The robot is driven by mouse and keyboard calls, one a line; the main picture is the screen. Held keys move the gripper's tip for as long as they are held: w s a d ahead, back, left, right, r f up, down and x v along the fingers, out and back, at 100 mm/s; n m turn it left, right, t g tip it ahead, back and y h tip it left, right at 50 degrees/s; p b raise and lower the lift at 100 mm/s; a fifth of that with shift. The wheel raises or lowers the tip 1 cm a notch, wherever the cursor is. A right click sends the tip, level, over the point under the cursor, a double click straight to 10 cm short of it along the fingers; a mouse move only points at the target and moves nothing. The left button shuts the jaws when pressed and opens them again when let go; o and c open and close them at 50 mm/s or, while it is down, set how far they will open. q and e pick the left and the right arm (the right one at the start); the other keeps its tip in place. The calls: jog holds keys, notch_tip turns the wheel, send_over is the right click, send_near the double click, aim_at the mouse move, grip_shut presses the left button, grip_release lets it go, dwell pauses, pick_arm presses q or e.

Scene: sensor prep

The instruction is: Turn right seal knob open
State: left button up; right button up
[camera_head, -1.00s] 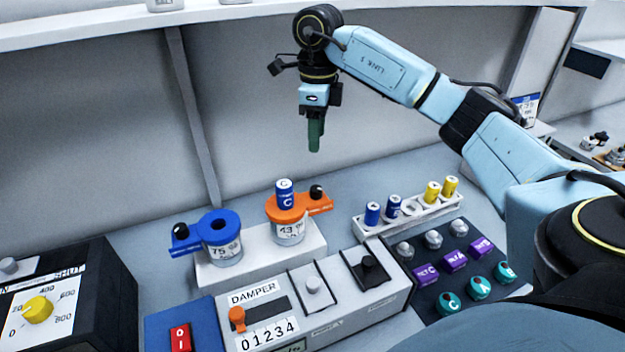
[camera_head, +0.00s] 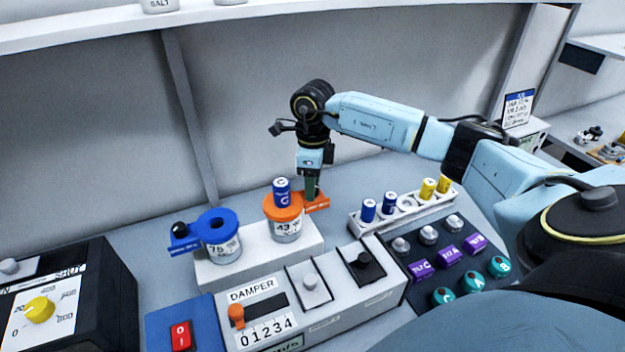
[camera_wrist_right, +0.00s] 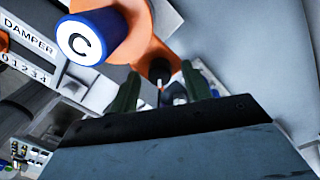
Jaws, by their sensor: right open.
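The right seal is an orange collar (camera_head: 283,212) on a white canister (camera_head: 287,232). A blue cylinder (camera_head: 281,192) marked C stands in its top. Its orange arm (camera_head: 318,206) points right; the black knob there is hidden behind my fingers in the head view. My right gripper (camera_head: 312,192) is open and points down at that arm. In the right wrist view its green fingers (camera_wrist_right: 160,90) stand apart on either side of a dark round knob (camera_wrist_right: 158,68) on the orange arm. Whether they touch it I cannot tell. My left gripper is out of view.
A blue seal (camera_head: 217,225) with a black knob stands left on the same white block (camera_head: 262,258). A rack (camera_head: 408,204) of blue and yellow cylinders is to the right. A damper panel (camera_head: 310,300) and button panel (camera_head: 445,255) lie in front.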

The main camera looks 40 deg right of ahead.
jog(key=c, duration=1)
